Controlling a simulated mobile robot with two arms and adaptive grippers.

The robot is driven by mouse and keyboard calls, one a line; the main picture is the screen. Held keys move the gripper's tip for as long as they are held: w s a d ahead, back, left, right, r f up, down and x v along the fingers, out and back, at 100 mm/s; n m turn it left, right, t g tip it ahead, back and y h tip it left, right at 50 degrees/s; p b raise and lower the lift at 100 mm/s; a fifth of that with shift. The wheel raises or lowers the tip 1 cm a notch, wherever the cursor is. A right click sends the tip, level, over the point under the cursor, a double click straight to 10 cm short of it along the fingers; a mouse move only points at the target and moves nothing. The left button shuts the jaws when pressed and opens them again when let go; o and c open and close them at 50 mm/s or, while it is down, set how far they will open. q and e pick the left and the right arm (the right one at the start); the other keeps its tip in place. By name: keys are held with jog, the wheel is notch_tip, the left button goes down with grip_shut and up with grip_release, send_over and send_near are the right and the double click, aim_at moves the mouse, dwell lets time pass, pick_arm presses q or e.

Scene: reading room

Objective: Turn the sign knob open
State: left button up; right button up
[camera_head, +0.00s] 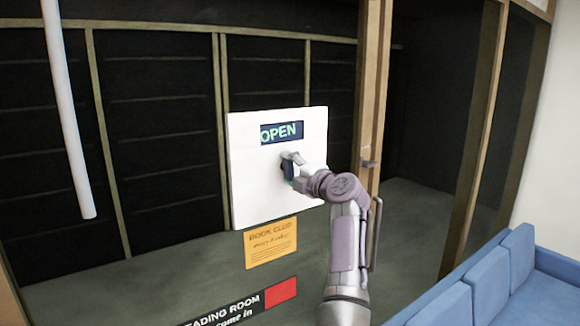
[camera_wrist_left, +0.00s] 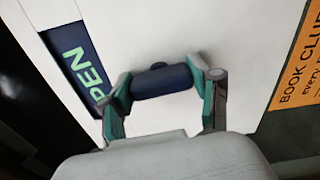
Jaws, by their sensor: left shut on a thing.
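A white sign box (camera_head: 250,185) hangs on the glass front. Its window (camera_head: 281,133) shows OPEN in green letters on dark blue. Below the window is a dark blue knob (camera_head: 288,170), mostly covered by my gripper in the head view. My left gripper (camera_head: 292,163) is at the front of the box, shut on the knob. In the left wrist view, the knob (camera_wrist_left: 162,82) lies as a dark bar between the two fingers of my left gripper (camera_wrist_left: 163,88), and part of the word OPEN shows beside it. My right gripper is not in view.
An orange book club notice (camera_head: 270,243) is just below the box, with a black reading room sign (camera_head: 240,308) lower down. A wooden post (camera_head: 370,110) stands right of the box. Blue seats (camera_head: 500,285) are at lower right. A white bar (camera_head: 68,115) hangs at left.

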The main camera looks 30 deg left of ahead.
pick_arm(q)
jog(key=shift+m, duration=0.6)
jog(key=o, duration=1.1)
jog(key=shift+w, duration=0.1)
jog(key=shift+o, duration=0.2)
